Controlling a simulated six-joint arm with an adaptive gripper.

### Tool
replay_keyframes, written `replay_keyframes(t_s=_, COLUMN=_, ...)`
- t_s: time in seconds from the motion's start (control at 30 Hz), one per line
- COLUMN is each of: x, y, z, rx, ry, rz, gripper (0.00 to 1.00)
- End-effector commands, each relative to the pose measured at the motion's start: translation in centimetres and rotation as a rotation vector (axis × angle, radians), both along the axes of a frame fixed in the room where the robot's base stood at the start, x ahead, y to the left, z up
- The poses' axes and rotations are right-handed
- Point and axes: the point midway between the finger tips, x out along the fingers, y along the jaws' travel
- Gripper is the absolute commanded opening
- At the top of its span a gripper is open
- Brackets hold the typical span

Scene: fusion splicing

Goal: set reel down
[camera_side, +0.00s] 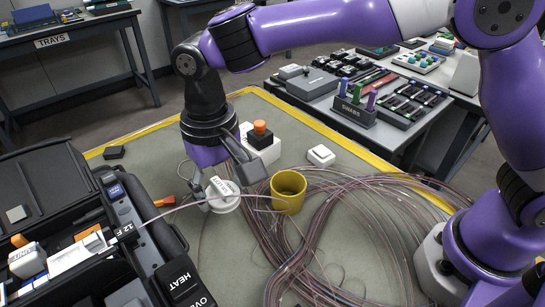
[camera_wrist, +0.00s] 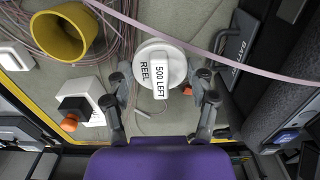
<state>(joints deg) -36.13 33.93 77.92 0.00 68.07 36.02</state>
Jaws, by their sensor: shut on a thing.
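In the wrist view the reel (camera_wrist: 163,70) reads "REEL" and "500 LEFT". My gripper (camera_wrist: 162,88) has one finger on each side of the reel and is shut on it. In the side view my gripper (camera_side: 222,184) points down, and its fingers partly cover the reel. I cannot tell whether the reel's underside touches the mat.
A yellow cup (camera_side: 288,192) stands close right of the reel, with looped cables (camera_side: 330,235) around it. A white box with an orange knob (camera_side: 260,142) stands behind. A splicer unit (camera_side: 130,225) lies left. A pinkish strand (camera_side: 185,204) crosses beside the reel.

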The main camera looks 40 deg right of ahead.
Motion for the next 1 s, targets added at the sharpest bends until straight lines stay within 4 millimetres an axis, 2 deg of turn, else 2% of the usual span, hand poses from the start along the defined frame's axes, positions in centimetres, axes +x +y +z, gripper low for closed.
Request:
replay_keyframes(t_s=0.13, x=-0.1, y=-0.1, z=-3.2, rx=-0.004, ry=0.005, rz=0.001, gripper=0.24)
replay_keyframes(t_s=0.5, x=-0.1, y=0.0, z=-8.2, rx=-0.002, ry=0.002, rz=0.000, gripper=0.24)
replay_keyframes(t_s=0.93, x=0.0, y=0.0, z=-8.9, rx=0.000, ry=0.000, rz=0.000, gripper=0.24)
replay_keyframes(t_s=0.97, x=0.0, y=0.0, z=-8.9, rx=0.000, ry=0.000, rz=0.000, gripper=0.79)
replay_keyframes(t_s=1.0, x=0.0, y=0.0, z=-8.9, rx=0.000, ry=0.000, rz=0.000, gripper=0.94)
